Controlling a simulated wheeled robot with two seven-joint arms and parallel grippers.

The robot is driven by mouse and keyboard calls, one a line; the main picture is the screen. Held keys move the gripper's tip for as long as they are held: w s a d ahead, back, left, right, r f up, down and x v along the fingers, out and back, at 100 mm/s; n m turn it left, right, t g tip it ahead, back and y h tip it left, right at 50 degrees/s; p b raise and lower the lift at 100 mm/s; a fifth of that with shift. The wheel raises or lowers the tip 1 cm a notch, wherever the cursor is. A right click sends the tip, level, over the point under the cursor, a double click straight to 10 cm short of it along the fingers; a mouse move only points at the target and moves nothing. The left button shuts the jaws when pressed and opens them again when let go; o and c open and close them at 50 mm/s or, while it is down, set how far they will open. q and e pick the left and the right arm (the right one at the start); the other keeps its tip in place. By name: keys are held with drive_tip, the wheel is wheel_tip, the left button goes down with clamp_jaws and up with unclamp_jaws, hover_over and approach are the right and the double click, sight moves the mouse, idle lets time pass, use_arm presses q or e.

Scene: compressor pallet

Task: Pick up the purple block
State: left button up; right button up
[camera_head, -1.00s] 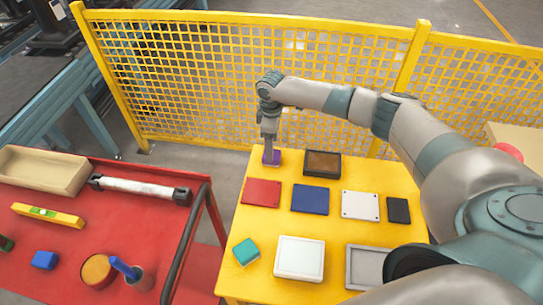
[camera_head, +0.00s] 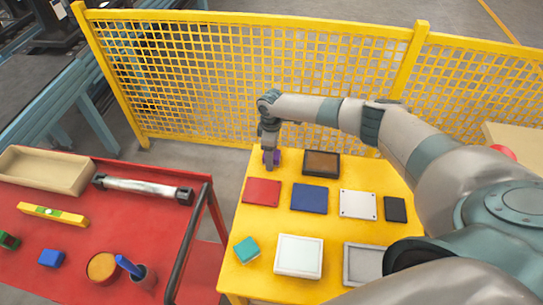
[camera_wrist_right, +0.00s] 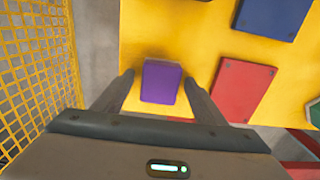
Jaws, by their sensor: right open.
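The purple block (camera_wrist_right: 161,82) lies on the yellow table, near its far left corner. It also shows in the head view (camera_head: 277,156), partly hidden behind my gripper. My right gripper (camera_head: 269,162) points down at the block. In the right wrist view my right gripper (camera_wrist_right: 160,88) is open, with one finger on each side of the block and a gap visible on both sides. My left gripper is in neither view.
On the yellow table (camera_head: 275,215), a red plate (camera_head: 262,191), a blue plate (camera_head: 309,198) and a brown-filled tray (camera_head: 321,163) are close to the block. A yellow mesh fence (camera_head: 250,80) stands behind. A red cart (camera_head: 130,222) is at the left.

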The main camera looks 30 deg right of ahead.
idle(0.3)
drive_tip(key=c, duration=1.2)
drive_tip(key=shift+r, duration=0.1)
drive_tip(key=shift+r+b, duration=0.5)
drive_tip(key=shift+r, duration=0.25)
wheel_tip(320, 180, up, 2)
drive_tip(key=shift+d+r+b, duration=0.1)
drive_tip(key=shift+r+b, duration=0.1)
drive_tip(key=shift+b, duration=0.4)
drive_tip(key=s+d+r+b, duration=0.3)
drive_tip(key=s+d+r, duration=0.3)
drive_tip(key=s, duration=0.4)
drive_tip(key=shift+r, duration=0.5)
